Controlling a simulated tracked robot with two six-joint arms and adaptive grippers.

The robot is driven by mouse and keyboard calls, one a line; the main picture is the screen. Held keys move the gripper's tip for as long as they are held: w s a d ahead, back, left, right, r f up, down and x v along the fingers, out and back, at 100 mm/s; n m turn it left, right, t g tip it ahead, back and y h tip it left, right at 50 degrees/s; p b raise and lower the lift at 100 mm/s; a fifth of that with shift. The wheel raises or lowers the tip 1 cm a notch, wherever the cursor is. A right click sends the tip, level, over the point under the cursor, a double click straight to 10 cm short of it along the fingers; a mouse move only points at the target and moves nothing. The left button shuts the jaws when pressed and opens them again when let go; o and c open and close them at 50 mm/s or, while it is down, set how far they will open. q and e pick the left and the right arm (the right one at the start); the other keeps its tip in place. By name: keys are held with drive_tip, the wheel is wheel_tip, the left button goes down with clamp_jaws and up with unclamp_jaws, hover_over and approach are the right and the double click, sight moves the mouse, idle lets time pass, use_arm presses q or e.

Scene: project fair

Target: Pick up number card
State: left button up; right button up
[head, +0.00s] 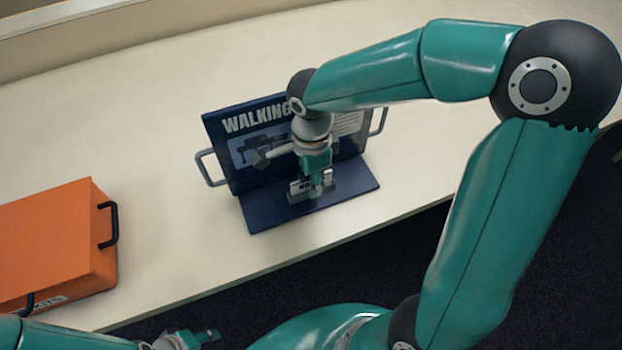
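A small white number card (300,186) with dark print stands in a grey holder (298,198) on the base ledge of a dark blue display board (262,212). The board's panel reads "WALKING". My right gripper (322,188) points down at the card, in front of the panel, and covers the card's right part. Its fingertips overlap the card in the picture; whether they grip it is hidden. My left gripper (207,336) is low at the bottom edge, off the table and far from the card. Its fingers are too small and cut off to judge.
The board has grey side handles (208,168). An orange case (50,245) with black handles stands at the left of the cream table (150,130). The table is clear behind the board and between it and the case. The table's front edge runs close before the board; dark floor lies below.

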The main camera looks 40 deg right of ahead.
drive_tip(key=shift+f, duration=0.1)
clamp_jaws()
idle(0.4)
